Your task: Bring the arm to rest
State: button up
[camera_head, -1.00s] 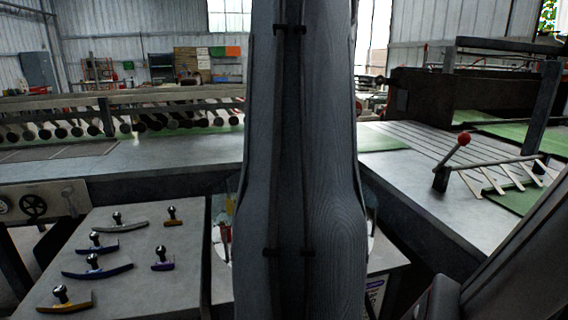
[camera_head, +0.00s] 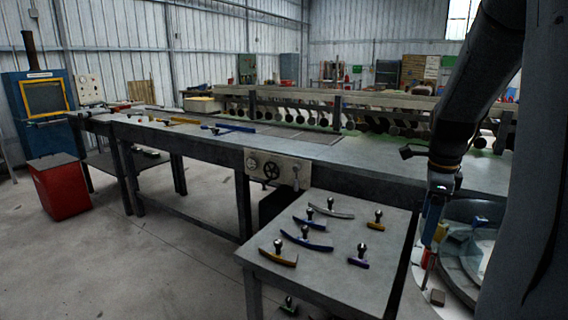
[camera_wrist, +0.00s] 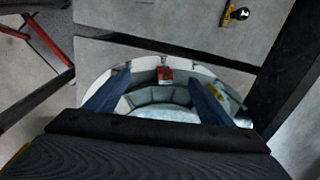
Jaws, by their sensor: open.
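My arm comes down at the right side of the head view. My gripper (camera_head: 432,240) points downward with its blue fingers above a round grey dish (camera_head: 449,274). In the wrist view my gripper (camera_wrist: 158,77) has its two blue fingers spread apart, with nothing held between them. A small red block (camera_wrist: 165,75) lies beyond the fingers, in or at the rim of the dish (camera_wrist: 137,66). Part of the dish is hidden by my arm and gripper.
A grey side table (camera_head: 335,272) holds several knob-handled curved pieces, close left of the dish. A long workbench (camera_head: 215,145) runs behind it. A red bin (camera_head: 62,188) stands at far left. The floor (camera_head: 150,265) in the left foreground is clear.

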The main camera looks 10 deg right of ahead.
jog(key=s+a+f+n+t, duration=0.1)
jog(key=a+f+n, duration=0.1)
jog(key=a+n, duration=0.65)
jog(key=a+f+n, duration=0.3)
jog(key=a+n, duration=0.4)
jog(key=a, duration=0.3)
jog(key=s+a+f+n+g, duration=0.1)
jog(key=s+a+f+n, duration=0.3)
jog(key=s+a+n, duration=0.5)
jog(key=shift+s+a+n+y, duration=0.2)
jog(key=shift+a+n+y, duration=0.1)
jog(key=shift+a+n, duration=0.3)
jog(key=shift+d, duration=0.1)
